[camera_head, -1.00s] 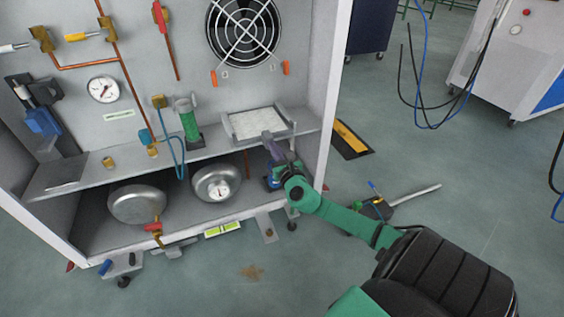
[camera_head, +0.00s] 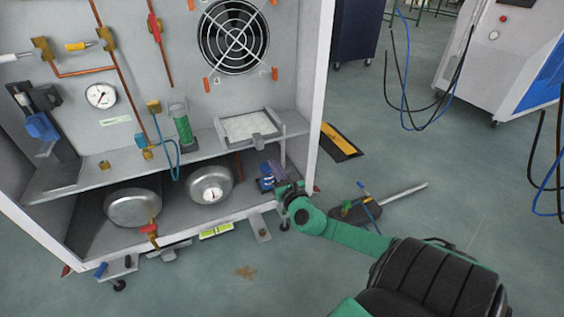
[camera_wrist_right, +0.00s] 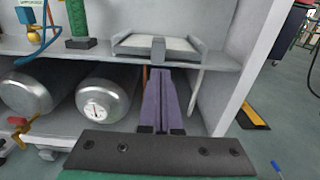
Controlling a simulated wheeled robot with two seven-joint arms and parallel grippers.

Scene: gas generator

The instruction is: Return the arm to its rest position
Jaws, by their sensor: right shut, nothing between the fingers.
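My right gripper (camera_head: 278,171) is in front of the lower right opening of the cabinet, below the shelf's front edge (camera_head: 205,156). Its purple fingers also show in the right wrist view (camera_wrist_right: 162,103), closed together with nothing between them. My green right arm (camera_head: 345,235) reaches in from the lower right. Above the fingers, a grey tray with a white pad (camera_head: 247,127) sits on the shelf, apart from the gripper. My left gripper is not in view.
Two silver tanks, the left one (camera_head: 133,207) and the right one with a gauge (camera_head: 208,184), lie on the lower level. A blue object (camera_head: 265,178) is just beside the fingers. The cabinet's right wall (camera_head: 322,85) is close to the arm. Tools (camera_head: 370,207) lie on the floor at right.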

